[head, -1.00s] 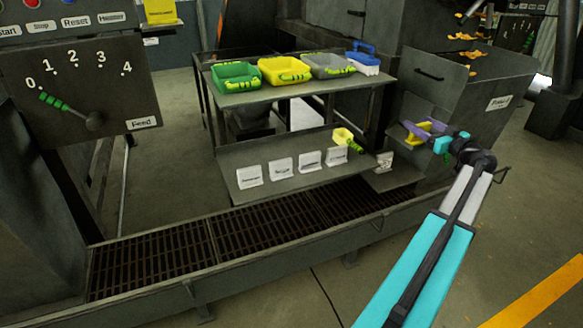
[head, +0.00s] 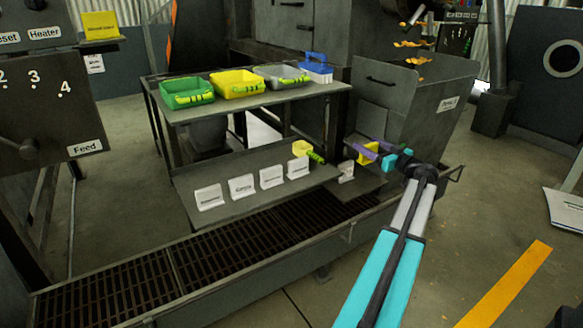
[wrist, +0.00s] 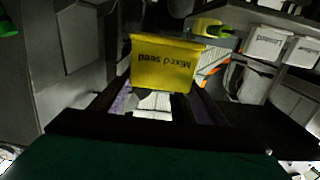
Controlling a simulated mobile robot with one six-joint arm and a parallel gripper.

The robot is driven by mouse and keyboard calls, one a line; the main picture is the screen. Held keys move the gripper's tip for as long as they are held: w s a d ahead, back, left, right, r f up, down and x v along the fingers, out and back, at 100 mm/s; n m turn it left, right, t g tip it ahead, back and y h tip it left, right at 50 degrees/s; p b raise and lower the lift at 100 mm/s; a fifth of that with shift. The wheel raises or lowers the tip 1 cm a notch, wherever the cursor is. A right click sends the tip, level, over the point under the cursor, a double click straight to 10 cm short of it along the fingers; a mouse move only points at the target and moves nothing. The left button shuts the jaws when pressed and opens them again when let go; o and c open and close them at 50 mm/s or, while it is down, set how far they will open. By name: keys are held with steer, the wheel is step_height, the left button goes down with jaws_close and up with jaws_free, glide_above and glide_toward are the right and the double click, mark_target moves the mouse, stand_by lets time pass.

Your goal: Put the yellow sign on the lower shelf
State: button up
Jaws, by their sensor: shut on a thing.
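My gripper (head: 366,151) is shut on a yellow sign (head: 367,157), held between its purple fingers to the right of the lower shelf. In the wrist view the sign (wrist: 166,64) reads "Mixed seed", upside down in the picture. The lower shelf (head: 262,202) is a grey metal board under a table. Several white signs (head: 241,187) stand along it in a row. A yellow scoop (head: 301,149) with a green handle is at its right end. Another white sign (head: 346,171) stands on a small ledge right of the shelf, just below and left of my gripper.
The table (head: 250,106) above carries a green bin (head: 187,93), a yellow bin (head: 237,84), a grey bin (head: 281,76) and a blue-and-white item (head: 316,69). A grey hopper (head: 425,100) stands behind my gripper. Another yellow sign (head: 100,25) is at upper left.

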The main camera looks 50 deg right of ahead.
steer(key=w+a+f+b, duration=0.1)
steer(key=w+a+b, duration=0.1)
steer(key=w+a, duration=0.8)
steer(key=shift+w+a+f, duration=0.2)
steer(key=shift+w+a, duration=0.05)
steer(key=shift+w, duration=0.35)
steer(key=shift+f+b, duration=0.55)
steer(key=shift+f, duration=1.2)
steer(key=shift+f+b, duration=0.2)
steer(key=shift+b, duration=0.15)
steer(key=o, duration=1)
steer(key=shift+r+p, duration=0.3)
steer(key=shift+p, duration=0.15)
steer(key=p+v, duration=0.1)
steer(key=v, duration=1.1)
steer(key=shift+f, duration=0.1)
